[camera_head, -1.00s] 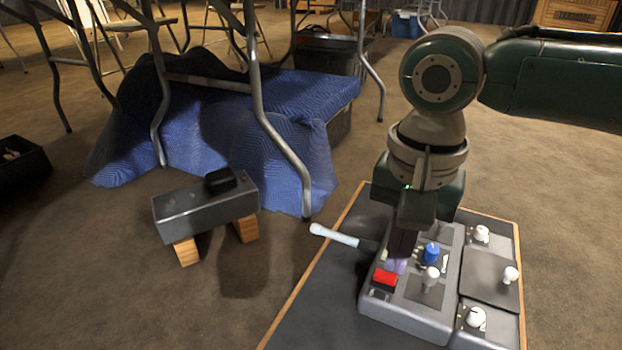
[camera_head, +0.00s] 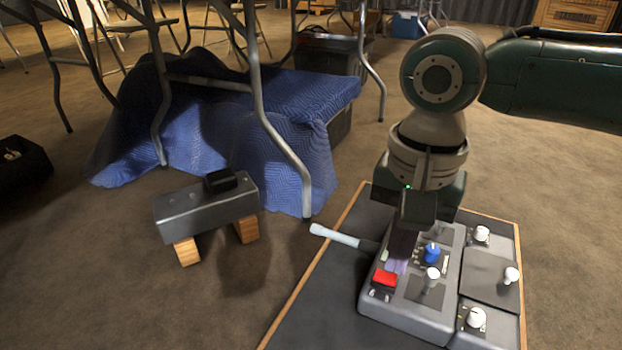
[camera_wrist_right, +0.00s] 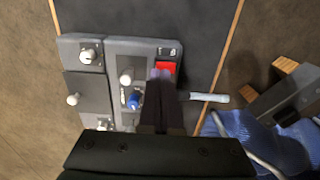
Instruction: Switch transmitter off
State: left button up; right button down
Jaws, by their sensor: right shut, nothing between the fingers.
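The transmitter (camera_head: 415,318) is a grey box on a dark board. My right gripper (camera_head: 397,266) points down beside the red switch, fingers shut and empty. In the right wrist view, its fingertips (camera_wrist_right: 160,75) overlap the near edge of the red switch (camera_wrist_right: 166,67); I cannot tell whether they touch it. The fingers hide part of the box between switch and blue knob. My left gripper is not in view.
The dark board (camera_head: 310,310) has a wooden edge. A grey block on wooden feet (camera_head: 205,208) stands to the left. Behind it a blue blanket (camera_head: 215,130) drapes under a metal-legged table. A black bin (camera_head: 20,165) is at far left. Bare floor lies between.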

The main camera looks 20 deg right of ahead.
aim_at(393, 278)
jog(key=shift+f+b, duration=0.35)
jog(key=shift+f, duration=0.55)
dwell(0.6)
notch_tip(393, 278, up, 7)
jog(key=p, duration=0.9)
jog(key=shift+p, duration=0.4)
jog(key=s+a+r+n+t+y+p, duration=0.1)
jog(key=s+a+r+n+p, duration=0.25)
jog(key=r+p, duration=0.8)
jog(key=s+a+r+n+y+p, duration=0.1)
jog(key=s+a+r+n+p, duration=0.25)
jog(key=r+p, duration=0.8)
jog(key=s+a+r+n+t+y+p, duration=0.15)
jog(key=a+r+p, duration=0.25)
jog(key=r+p, duration=0.75)
jog(key=s+d+r+n+t+h+p, duration=0.15)
jog(key=s+d+r+p, duration=0.25)
jog(key=r+p, duration=0.95)
jog(key=s+d+r+n+h+p, duration=0.2)
jog(key=s+d+r+p, duration=0.2)
jog(key=r+p, duration=1)
notch_tip(393, 278, up, 39)
jog(key=p, duration=3.3)
jog(key=shift+w, duration=0.25)
jog(key=shift+a, duration=0.1)
